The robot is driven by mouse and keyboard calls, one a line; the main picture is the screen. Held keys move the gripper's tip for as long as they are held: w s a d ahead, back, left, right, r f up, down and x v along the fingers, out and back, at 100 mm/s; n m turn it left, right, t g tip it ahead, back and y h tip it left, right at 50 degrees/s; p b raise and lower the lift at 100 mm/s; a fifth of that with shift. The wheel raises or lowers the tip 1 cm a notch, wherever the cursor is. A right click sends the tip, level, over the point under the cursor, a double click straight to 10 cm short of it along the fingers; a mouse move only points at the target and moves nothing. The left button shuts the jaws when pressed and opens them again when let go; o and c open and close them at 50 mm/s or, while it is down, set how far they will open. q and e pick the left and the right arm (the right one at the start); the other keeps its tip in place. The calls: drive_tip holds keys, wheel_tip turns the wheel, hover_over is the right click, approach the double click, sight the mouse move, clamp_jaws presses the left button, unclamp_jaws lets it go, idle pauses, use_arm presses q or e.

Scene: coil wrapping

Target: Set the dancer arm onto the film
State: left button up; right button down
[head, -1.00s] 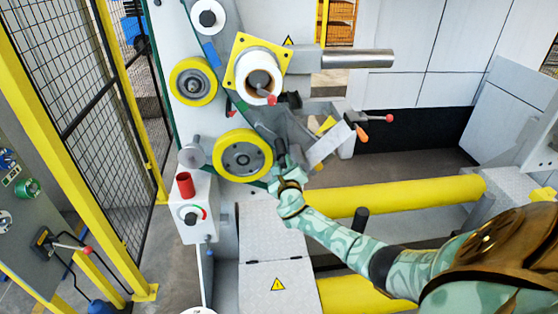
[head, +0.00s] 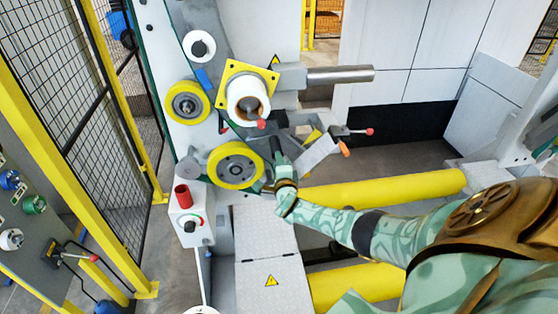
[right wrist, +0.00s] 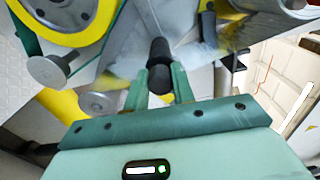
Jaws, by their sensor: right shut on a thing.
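My right gripper (head: 278,163) is shut on a black handle (head: 275,148), which I take to be the dancer arm's grip, just right of the large yellow-rimmed roller. In the right wrist view both green fingers (right wrist: 160,88) stand on either side of the black handle (right wrist: 160,52). A pale, partly see-through sheet (right wrist: 195,50), which looks like the film, shows behind the handle. I cannot tell whether the dancer arm touches it. The rest of the dancer arm is hard to make out. My left gripper is not in view.
The large yellow-rimmed roller (head: 236,165) and a smaller one (head: 187,101) sit on the machine's panel. A white roll with a yellow flange (head: 248,92) is above. A red-knobbed lever (head: 352,131) is at right. A yellow bar (head: 390,188) runs below it.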

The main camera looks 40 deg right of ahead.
drive_tip(key=shift+a+r+n+p, duration=0.15)
drive_tip(key=shift+r+n+p, duration=0.3)
drive_tip(key=shift+n, duration=0.25)
drive_tip(key=shift+w, duration=0.1)
drive_tip(key=c, duration=1.2)
unclamp_jaws()
drive_tip(key=shift+o, duration=0.2)
drive_tip(key=p+v, duration=0.3)
drive_tip(key=v, duration=1.3)
drive_tip(key=shift+s+p, duration=0.25)
drive_tip(key=shift+p, duration=0.15)
